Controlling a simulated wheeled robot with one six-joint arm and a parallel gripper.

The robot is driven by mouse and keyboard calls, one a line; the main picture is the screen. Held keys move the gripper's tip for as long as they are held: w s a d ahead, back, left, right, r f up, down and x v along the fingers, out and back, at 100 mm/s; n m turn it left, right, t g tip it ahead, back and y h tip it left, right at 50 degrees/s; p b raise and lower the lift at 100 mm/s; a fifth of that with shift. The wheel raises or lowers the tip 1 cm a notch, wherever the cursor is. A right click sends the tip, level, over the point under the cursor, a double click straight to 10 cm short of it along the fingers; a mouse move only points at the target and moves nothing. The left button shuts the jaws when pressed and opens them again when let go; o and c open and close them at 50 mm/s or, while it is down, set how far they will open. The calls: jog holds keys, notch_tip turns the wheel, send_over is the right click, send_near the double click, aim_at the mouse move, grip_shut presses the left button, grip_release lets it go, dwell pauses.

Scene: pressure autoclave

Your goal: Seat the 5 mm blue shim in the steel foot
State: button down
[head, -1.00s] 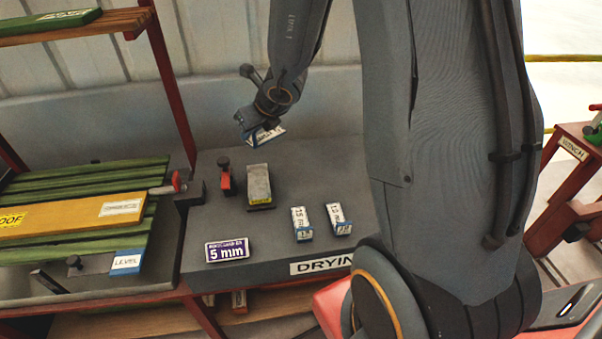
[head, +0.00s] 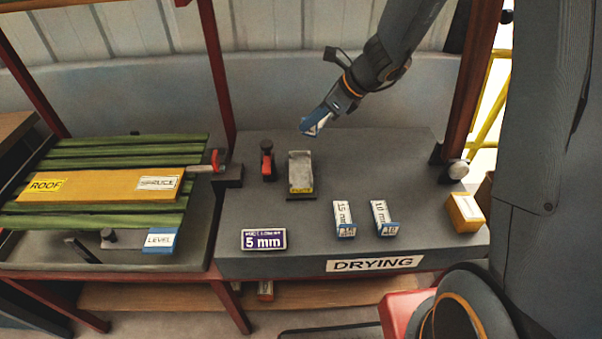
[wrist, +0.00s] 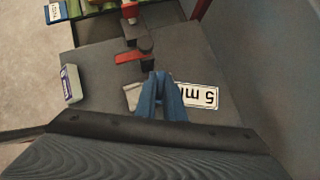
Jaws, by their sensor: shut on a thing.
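My gripper (head: 326,114) is shut on the blue shim (head: 313,124), which has a white label. In the wrist view the shim's label reads "5 m" (wrist: 200,96), the rest cut off, beside my gripper's fingertips (wrist: 162,82). The shim is held tilted, in the air above the back of the drying bench. The steel foot (head: 301,170), a grey block with a yellow label at its near end, stands on the bench below and slightly left of the shim. In the wrist view my fingers partly hide the foot (wrist: 131,95).
A red-handled clamp (head: 267,162) stands just left of the foot. A rack with green slats (head: 120,152) is at left.

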jog(key=s+a+f+n+g+b, duration=0.1)
jog(key=s+a+f+n+g, duration=0.2)
jog(key=s+n, duration=0.2)
send_over(301, 184)
notch_tip(301, 184, down, 4)
jog(key=shift+y, duration=0.4)
jog(key=shift+f+p, duration=1)
jog(key=shift+f, duration=1.95)
jog(key=c, duration=1.9)
grip_release()
jog(key=shift+f, duration=0.1)
jog(key=shift+o, duration=0.3)
jog(key=shift+w+d, duration=0.1)
